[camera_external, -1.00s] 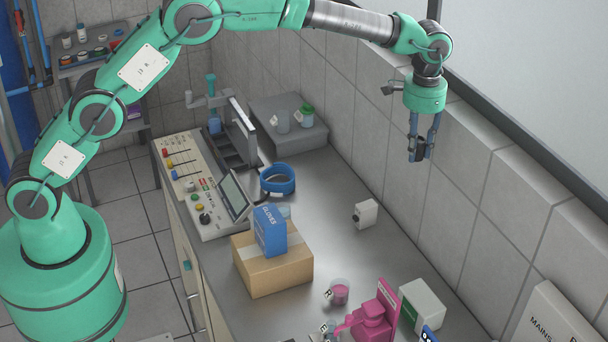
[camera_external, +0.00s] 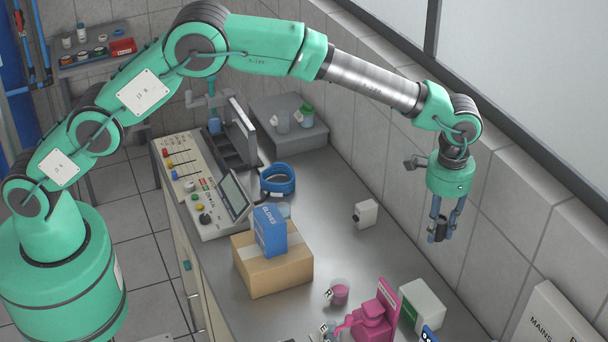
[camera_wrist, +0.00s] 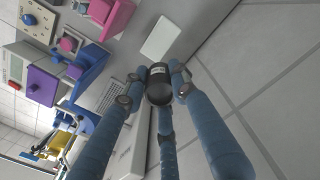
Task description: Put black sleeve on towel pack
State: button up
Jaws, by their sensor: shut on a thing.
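My gripper (camera_external: 446,220) is shut on the black sleeve (camera_external: 438,232), a small dark cylinder, and holds it in the air near the tiled wall, above the right side of the bench. In the wrist view the sleeve (camera_wrist: 158,88) sits between the blue fingers, its round end showing and a small pale label on its side. No thing is clearly marked as the towel pack. A white box with a green side (camera_external: 422,306) stands at the front right of the bench, below and apart from the gripper. A small white block (camera_external: 365,213) lies farther back.
A cardboard box (camera_external: 273,268) with a blue gloves box (camera_external: 270,232) on it stands mid-bench. A control panel (camera_external: 205,190) lines the left edge. The tiled wall (camera_external: 480,230) is close on the right.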

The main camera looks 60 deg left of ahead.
notch_tip(320, 180, down, 11)
jog(key=shift+f, duration=0.1)
dwell(0.3)
send_over(423, 297)
jog(key=shift+f, duration=3.05)
jog(key=shift+f+p, duration=0.4)
jog(key=shift+f, duration=1.5)
jog(key=shift+f, duration=0.15)
jog(key=o, duration=1)
